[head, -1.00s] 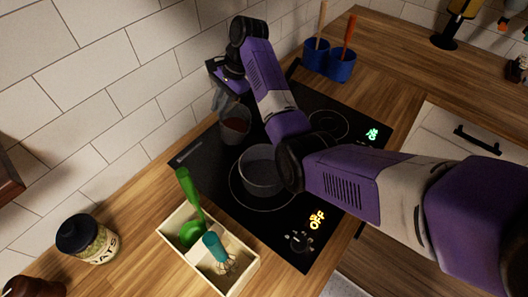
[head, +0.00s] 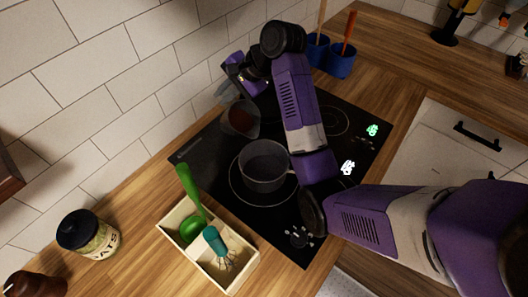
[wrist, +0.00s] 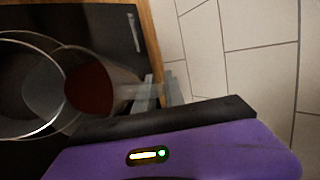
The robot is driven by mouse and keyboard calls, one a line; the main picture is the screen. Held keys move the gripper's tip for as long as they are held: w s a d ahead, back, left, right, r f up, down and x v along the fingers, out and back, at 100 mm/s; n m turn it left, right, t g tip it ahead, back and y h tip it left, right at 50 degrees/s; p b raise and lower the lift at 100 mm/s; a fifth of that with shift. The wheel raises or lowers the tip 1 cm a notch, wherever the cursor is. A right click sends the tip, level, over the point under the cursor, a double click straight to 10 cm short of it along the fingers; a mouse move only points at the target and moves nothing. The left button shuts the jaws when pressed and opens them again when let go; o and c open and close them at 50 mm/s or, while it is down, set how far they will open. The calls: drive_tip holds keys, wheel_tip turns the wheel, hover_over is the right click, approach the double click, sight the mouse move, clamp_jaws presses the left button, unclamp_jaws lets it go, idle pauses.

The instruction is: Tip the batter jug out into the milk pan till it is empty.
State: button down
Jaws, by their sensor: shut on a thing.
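The batter jug (head: 240,119) is see-through, with reddish-brown batter inside. It is tilted and held above the back left of the hob, behind the milk pan. My gripper (head: 238,88) is shut on its handle; the fingers partly show in the wrist view (wrist: 160,92). In that view the jug (wrist: 120,82) has its round opening towards the left, with the batter (wrist: 90,88) deeper inside. The grey milk pan (head: 264,180) stands upright on the hob with a dark interior. No stream of batter is visible between them.
The black hob (head: 215,160) lies below. A wooden tray (head: 177,236) with a green ladle (head: 191,190) and a teal whisk (head: 215,241) is at the front left. An oats jar (head: 88,235) stands farther left. Blue utensil pots (head: 340,62) stand behind. A tiled wall is close behind the jug.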

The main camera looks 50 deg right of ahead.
sight(226, 89)
drive_tip(key=shift+s+a+r+n+t, duration=0.15)
drive_tip(key=shift+s+r+t, duration=0.25)
drive_tip(key=shift+r+t, duration=0.3)
drive_tip(key=shift+s+a+r+n+t, duration=0.15)
drive_tip(key=shift+s+r+t, duration=0.3)
drive_tip(key=shift+r, duration=0.35)
drive_tip(key=shift+s+r+t, duration=0.2)
drive_tip(key=shift+r+t, duration=0.15)
drive_tip(key=shift+r, duration=0.05)
drive_tip(key=shift+s+a+r+n+t+h, duration=0.1)
drive_tip(key=shift+s+r+n+t+h, duration=0.05)
drive_tip(key=shift+s+r+t, duration=0.3)
drive_tip(key=shift+s+a+r+n+t+h, duration=0.1)
drive_tip(key=shift+s+r+n+t+h, duration=0.1)
drive_tip(key=shift+r+t, duration=0.25)
drive_tip(key=shift+s+a+r+t, duration=0.15)
drive_tip(key=shift+s+r+t, duration=0.45)
drive_tip(key=shift+s+r, duration=0.1)
idle(0.4)
